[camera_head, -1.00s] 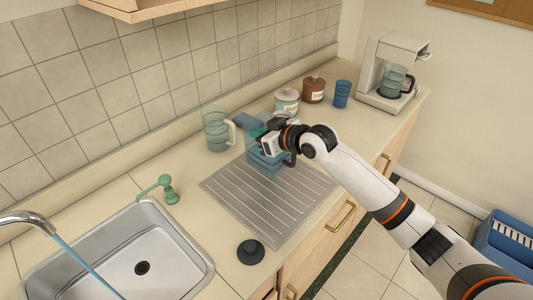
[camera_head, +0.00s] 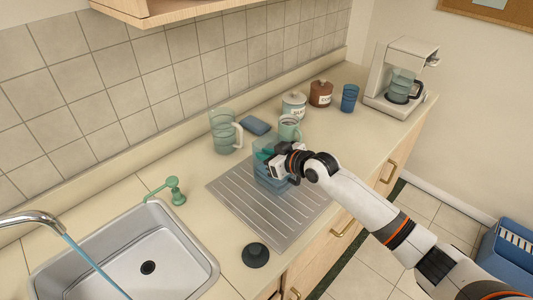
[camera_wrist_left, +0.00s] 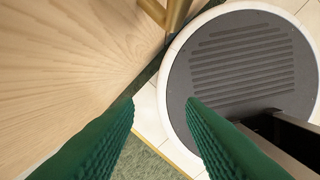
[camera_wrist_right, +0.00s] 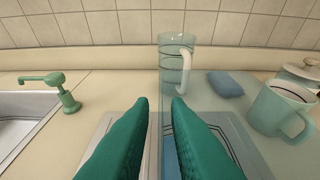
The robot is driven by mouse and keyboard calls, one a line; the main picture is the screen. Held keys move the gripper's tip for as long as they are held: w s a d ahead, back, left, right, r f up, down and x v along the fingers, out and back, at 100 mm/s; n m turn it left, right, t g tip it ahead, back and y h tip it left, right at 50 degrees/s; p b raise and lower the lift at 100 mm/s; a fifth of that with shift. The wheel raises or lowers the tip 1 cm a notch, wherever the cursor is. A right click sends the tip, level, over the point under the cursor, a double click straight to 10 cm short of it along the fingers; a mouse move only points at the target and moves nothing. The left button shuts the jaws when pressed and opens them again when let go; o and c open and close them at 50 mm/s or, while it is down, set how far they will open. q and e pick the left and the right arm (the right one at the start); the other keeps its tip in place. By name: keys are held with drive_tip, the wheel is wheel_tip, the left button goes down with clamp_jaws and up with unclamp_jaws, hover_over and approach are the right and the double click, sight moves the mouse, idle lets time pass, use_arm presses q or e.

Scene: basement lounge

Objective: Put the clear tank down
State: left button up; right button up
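The clear tank (camera_head: 268,182), a see-through bluish box with blue water low inside, is over the ribbed metal drainboard (camera_head: 228,194). I cannot tell whether its base touches the board. My right gripper (camera_head: 266,153) is at the tank's upper part, its green fingers shut on it. In the right wrist view, the tank's clear wall (camera_wrist_right: 222,125) runs between and beside the fingers (camera_wrist_right: 160,100). The exact grip spot is unclear. My left gripper (camera_wrist_left: 160,102) is open and empty, low beside a wooden cabinet front, and is not in the head view.
A clear pitcher (camera_head: 224,132), blue sponge (camera_head: 256,125), green mug (camera_head: 289,128), canisters (camera_head: 321,93), blue cup (camera_head: 349,98) and coffee maker (camera_head: 398,75) stand behind the drainboard. A sink (camera_head: 185,262) with running water, soap pump (camera_head: 174,190) and dark stopper (camera_head: 255,255) are nearer.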

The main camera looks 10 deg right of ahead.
drive_tip(key=shift+o, duration=0.5)
drive_tip(key=shift+r, duration=0.15)
drive_tip(key=shift+r, duration=0.15)
drive_tip(key=b+v, duration=0.2)
drive_tip(key=v, duration=1)
